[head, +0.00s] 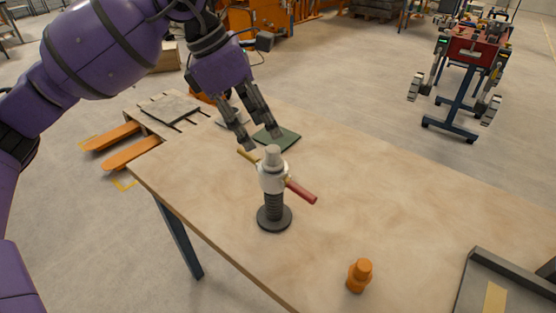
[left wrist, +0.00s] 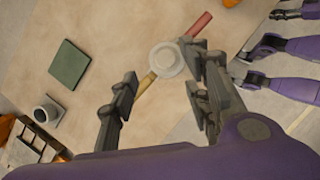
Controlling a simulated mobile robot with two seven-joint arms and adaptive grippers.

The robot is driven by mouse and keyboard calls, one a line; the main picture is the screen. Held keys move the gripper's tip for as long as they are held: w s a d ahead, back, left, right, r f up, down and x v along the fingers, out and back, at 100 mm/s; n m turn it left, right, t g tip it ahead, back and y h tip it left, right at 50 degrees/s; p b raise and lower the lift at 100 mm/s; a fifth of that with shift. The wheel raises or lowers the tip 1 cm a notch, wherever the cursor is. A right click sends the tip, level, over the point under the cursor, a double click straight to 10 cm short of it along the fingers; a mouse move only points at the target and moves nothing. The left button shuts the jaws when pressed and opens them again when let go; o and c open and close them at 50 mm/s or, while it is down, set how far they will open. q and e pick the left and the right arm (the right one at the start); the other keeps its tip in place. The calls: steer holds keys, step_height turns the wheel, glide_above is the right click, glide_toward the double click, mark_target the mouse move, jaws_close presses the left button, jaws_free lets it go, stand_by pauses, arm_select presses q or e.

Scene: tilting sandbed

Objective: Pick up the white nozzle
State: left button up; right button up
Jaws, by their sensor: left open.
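The white nozzle (head: 272,179) stands upright on top of a black ribbed post with a round base (head: 274,218) on the table. A bar with a yellow end (head: 247,158) and a red end (head: 301,191) shows on either side of the nozzle; I cannot tell whether it touches it. My left gripper (head: 261,133) is open and empty, above and behind the nozzle in the head view. In the left wrist view the nozzle (left wrist: 167,58) shows from above, beyond the open fingers (left wrist: 163,95) and roughly between them. At the top right, purple dark-tipped parts may include my right gripper (left wrist: 283,14).
A green pad (head: 276,138) lies behind the nozzle. A cup (left wrist: 46,111) shows at left in the wrist view. An orange fitting (head: 359,275) stands near the table's front edge. A grey tray (head: 505,264) is at the right. The table's middle right is clear.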

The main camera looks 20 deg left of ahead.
mark_target(267, 148)
arm_select(q)
steer(key=x, duration=0.5)
steer(key=s+x, duration=0.1)
steer(key=x, duration=0.1)
steer(key=shift+a+f+p, duration=0.15)
steer(key=shift+f+p, duration=0.15)
steer(key=shift+p, duration=0.1)
arm_select(e)
steer(key=shift+s+a+r, duration=0.15)
steer(key=shift+s+a, duration=0.05)
steer(key=shift+s, duration=0.7)
arm_select(q)
steer(key=shift+c, duration=0.2)
steer(key=c, duration=0.9)
steer(key=shift+r, duration=0.15)
